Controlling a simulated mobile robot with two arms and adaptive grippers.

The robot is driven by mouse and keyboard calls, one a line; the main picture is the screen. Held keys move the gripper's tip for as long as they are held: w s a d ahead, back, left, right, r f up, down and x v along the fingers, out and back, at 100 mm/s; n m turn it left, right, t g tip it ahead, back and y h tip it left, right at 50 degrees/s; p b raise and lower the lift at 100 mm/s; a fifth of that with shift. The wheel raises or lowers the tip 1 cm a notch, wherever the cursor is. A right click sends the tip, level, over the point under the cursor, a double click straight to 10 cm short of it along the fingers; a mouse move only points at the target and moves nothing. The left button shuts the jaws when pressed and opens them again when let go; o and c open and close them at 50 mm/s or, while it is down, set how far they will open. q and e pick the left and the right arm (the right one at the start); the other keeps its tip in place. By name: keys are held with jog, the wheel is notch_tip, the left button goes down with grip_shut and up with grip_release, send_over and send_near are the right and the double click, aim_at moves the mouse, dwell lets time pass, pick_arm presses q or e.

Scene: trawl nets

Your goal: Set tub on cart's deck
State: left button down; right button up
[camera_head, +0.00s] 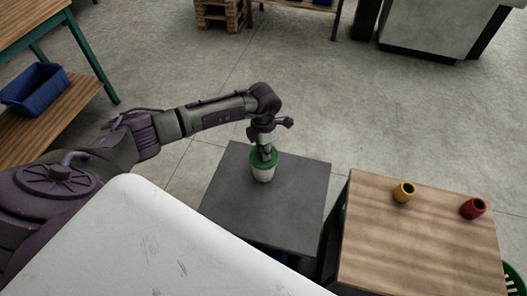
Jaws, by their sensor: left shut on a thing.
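The tub (262,173) is white with a green top and is upright. My left gripper (265,153) points down from above and is shut on the tub's upper part. The tub is over the far middle of a dark grey flat top (250,212), which looks like the cart's deck. I cannot tell whether the tub's base touches that surface. My right gripper is not in view.
A blue bin (34,88) sits on a shelf at left. The grey top is otherwise clear.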

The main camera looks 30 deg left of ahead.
pick_arm(q)
jog(key=c, duration=0.8)
grip_release()
jog(key=shift+r, duration=0.65)
notch_tip(320, 180, up, 11)
jog(key=shift+f, duration=0.1)
